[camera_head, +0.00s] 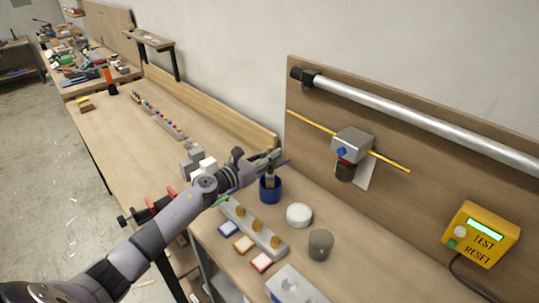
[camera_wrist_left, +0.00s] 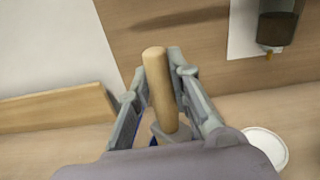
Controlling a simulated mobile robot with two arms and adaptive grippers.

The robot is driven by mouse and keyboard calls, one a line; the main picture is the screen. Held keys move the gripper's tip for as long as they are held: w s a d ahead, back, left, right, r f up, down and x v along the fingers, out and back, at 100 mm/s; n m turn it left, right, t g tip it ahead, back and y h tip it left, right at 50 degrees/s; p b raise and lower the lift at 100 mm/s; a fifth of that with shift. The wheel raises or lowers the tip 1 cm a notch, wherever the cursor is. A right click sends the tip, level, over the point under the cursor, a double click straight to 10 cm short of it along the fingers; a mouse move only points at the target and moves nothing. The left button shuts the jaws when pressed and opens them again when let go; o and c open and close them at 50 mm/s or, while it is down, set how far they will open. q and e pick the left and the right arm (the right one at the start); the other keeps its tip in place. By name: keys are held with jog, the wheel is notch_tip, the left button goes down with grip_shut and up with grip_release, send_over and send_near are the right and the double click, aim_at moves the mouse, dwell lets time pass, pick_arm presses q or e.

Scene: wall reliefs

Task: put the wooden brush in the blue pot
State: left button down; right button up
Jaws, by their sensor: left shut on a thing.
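The blue pot (camera_head: 270,190) stands on the workbench, below and beside the wall board. My left gripper (camera_head: 268,162) is directly above the pot and shut on the wooden brush (camera_wrist_left: 158,90). In the left wrist view the brush's light wooden handle stands up between the two fingers (camera_wrist_left: 157,100). In the head view a brown part of the brush (camera_head: 270,172) shows at the pot's mouth. I cannot tell how deep its lower end sits. A sliver of blue shows below the gripper in the wrist view. My right gripper is not in view.
A white round lid (camera_head: 299,215) and a grey-green cup (camera_head: 320,244) stand right of the pot. A grey rail with yellow discs (camera_head: 254,228) lies in front of it. The wall board (camera_head: 420,160) carries a pipe, a grey box and a yellow test box (camera_head: 481,234).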

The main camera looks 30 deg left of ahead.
aim_at(269, 173)
pick_arm(q)
jog(key=shift+f+b, duration=1.6)
jog(key=shift+f, duration=0.7)
jog(key=c, duration=1.4)
grip_release()
jog(key=b+v, duration=0.1)
jog(key=v, duration=0.9)
